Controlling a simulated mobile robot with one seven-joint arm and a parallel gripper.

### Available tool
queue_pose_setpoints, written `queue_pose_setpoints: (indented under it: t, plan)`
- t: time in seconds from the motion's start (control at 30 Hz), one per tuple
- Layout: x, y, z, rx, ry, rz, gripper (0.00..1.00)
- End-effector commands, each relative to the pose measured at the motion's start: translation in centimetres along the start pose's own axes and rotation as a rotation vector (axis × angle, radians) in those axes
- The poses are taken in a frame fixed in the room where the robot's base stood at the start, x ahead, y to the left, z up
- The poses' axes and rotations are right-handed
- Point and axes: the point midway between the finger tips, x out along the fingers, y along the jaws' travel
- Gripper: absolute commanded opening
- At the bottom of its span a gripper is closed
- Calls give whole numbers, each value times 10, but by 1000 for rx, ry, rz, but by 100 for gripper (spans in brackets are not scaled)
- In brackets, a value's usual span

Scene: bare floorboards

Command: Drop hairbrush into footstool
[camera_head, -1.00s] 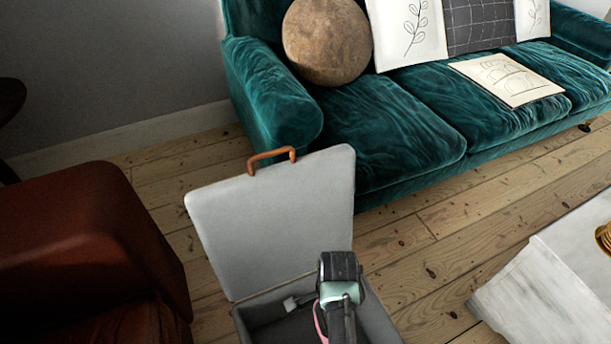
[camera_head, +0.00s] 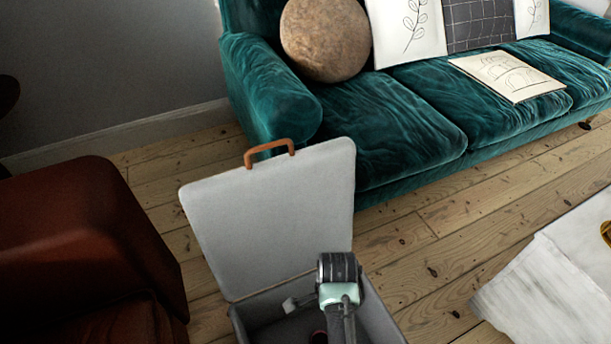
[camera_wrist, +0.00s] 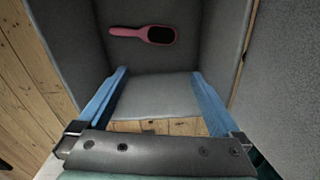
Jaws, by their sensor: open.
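The grey footstool (camera_head: 265,215) stands with its lid raised, a brown handle on the lid's top edge. Its open box lies below my gripper in the head view. The pink hairbrush (camera_wrist: 145,34) with a dark bristle pad shows inside the footstool's grey walls (camera_wrist: 75,30) in the wrist view, apart from the fingers. In the head view, my wrist hides part of the interior.
A teal sofa (camera_head: 400,130) with cushions stands behind the footstool. A red-brown seat (camera_head: 85,245) is close on the left. A pale table (camera_head: 550,275) is at the right. Bare floorboards (camera_head: 420,240) lie between the sofa and the table.

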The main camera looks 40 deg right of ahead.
Motion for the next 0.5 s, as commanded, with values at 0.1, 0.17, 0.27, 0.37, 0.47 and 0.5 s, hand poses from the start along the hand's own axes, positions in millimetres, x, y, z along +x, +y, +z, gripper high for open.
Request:
queue_pose_setpoints:
  t: [0.1, 0.17, 0.27, 0.37, 0.47, 0.5]
  plan:
    - [-25, 0, 0, -1, 1, -2, 100]
    - [-39, -1, 0, -1, 1, -2, 100]
    - [-63, 0, 0, -1, 1, -2, 100]
    - [-84, 0, 0, 0, 1, -2, 100]
    - [-102, 0, 0, 0, 1, -2, 100]
    - [-107, 0, 0, 0, 1, -2, 100]
